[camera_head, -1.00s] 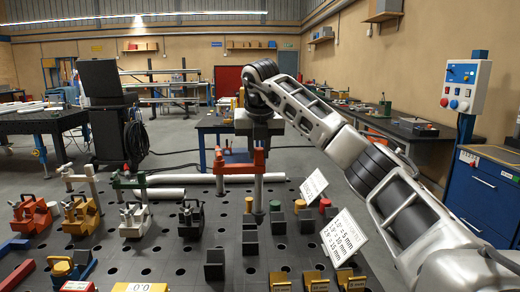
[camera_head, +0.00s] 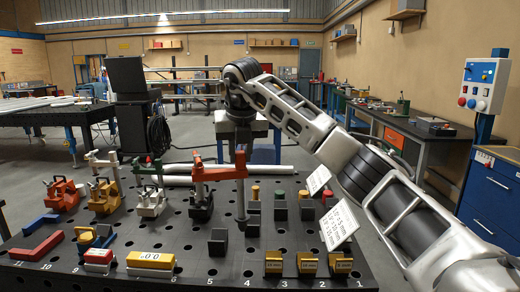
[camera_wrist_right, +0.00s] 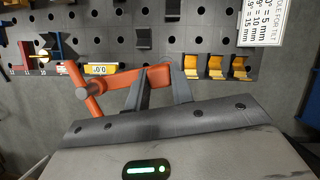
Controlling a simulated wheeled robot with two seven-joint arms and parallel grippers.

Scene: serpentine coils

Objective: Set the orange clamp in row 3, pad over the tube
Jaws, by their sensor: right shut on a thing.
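The orange clamp (camera_head: 215,174) is in my right gripper, above the dark perforated table; its arm lies roughly level. In the right wrist view the clamp (camera_wrist_right: 123,80) runs leftward from between my right gripper's fingers (camera_wrist_right: 162,84), which are shut on its right end. A T-shaped orange part shows at its left end. In the head view the clamp's left end is over or in front of a black toggle block (camera_head: 200,206); I cannot tell if they touch. White tube (camera_head: 270,170) lies behind the clamp, partly hidden by it. My left gripper is not in view.
Red (camera_head: 63,194), yellow (camera_head: 104,196) and white (camera_head: 151,202) toggle blocks stand to the left. Dark brackets, yellow blocks (camera_head: 307,263) and placards (camera_head: 338,224) are to the right. A red angle bar (camera_head: 36,247) lies front left.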

